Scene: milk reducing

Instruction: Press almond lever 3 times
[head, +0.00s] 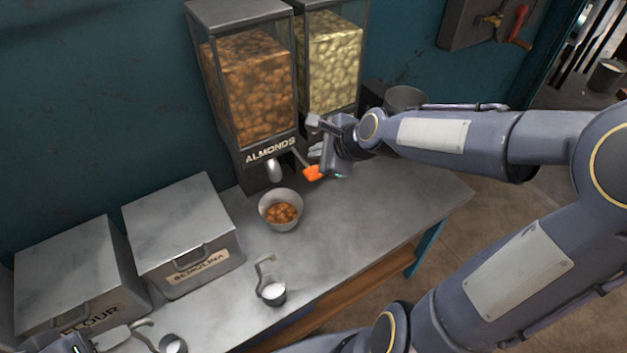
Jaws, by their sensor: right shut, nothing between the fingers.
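The almond dispenser (250,85) stands against the wall, a clear bin of brown almonds with a label reading ALMONDS. Its lever (312,173) has an orange tip and sticks out at the front right, beside the metal spout (274,170). A bowl (281,223) below the spout holds some almonds. My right gripper (335,172) is shut and empty, close beside the orange tip on its right; I cannot tell if they touch. My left gripper (80,346) is only partly in view at the bottom left corner, and its fingers are not clear.
A second dispenser (335,60) with pale contents stands behind my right gripper. A semolina box (180,225) and a flour box (72,275) stand at left. A small measuring cup (271,294) and another (172,344) stand near the table's front. The table (385,225) is clear at right.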

